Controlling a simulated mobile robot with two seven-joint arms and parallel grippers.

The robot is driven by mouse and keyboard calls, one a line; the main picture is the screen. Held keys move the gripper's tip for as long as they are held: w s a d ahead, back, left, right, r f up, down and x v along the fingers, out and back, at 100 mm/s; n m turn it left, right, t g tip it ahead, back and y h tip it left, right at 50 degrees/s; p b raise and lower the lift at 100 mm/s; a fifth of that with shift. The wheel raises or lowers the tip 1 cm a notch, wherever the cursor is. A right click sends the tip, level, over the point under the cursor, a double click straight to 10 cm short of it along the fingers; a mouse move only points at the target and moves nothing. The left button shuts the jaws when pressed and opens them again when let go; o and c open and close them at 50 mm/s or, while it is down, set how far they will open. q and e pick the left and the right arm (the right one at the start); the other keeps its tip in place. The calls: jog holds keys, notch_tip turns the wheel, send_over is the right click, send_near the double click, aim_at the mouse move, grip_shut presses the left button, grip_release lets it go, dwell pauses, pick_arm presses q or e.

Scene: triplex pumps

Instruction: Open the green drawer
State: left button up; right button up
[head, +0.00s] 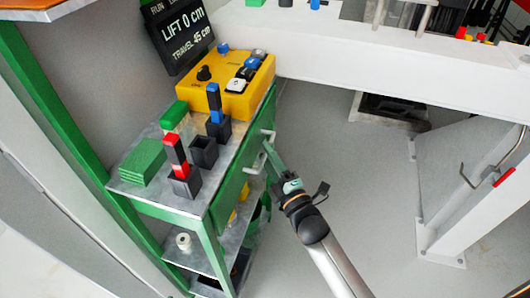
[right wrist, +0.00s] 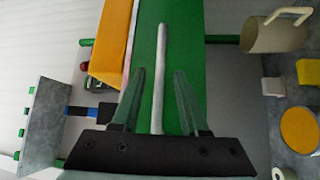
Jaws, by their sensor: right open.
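The green drawer (head: 230,187) is in the side of a green-framed cart, under its metal top, and its front looks shut. Its pale bar handle (head: 254,163) is partly covered by my right gripper (head: 274,158). In the right wrist view the handle (right wrist: 160,75) runs up the picture in front of the green drawer front (right wrist: 183,50). The open fingers of my right gripper (right wrist: 159,100) show one on each side of the bar. I cannot tell whether either finger touches it. My left gripper is not in view.
A yellow control box (head: 235,85), black holders with coloured blocks (head: 204,152) and stacked green plates (head: 143,162) are on the cart top. Lower shelves (head: 203,252) hold small items. A white bench (head: 380,52) stands behind. The grey floor (head: 340,150) right of the cart is clear.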

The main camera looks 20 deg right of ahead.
jog(key=shift+w+a+r, duration=0.1)
jog(key=shift+w+a, duration=0.1)
jog(key=shift+w, duration=0.5)
jog(key=shift+c, duration=0.3)
grip_shut()
dwell(0.7)
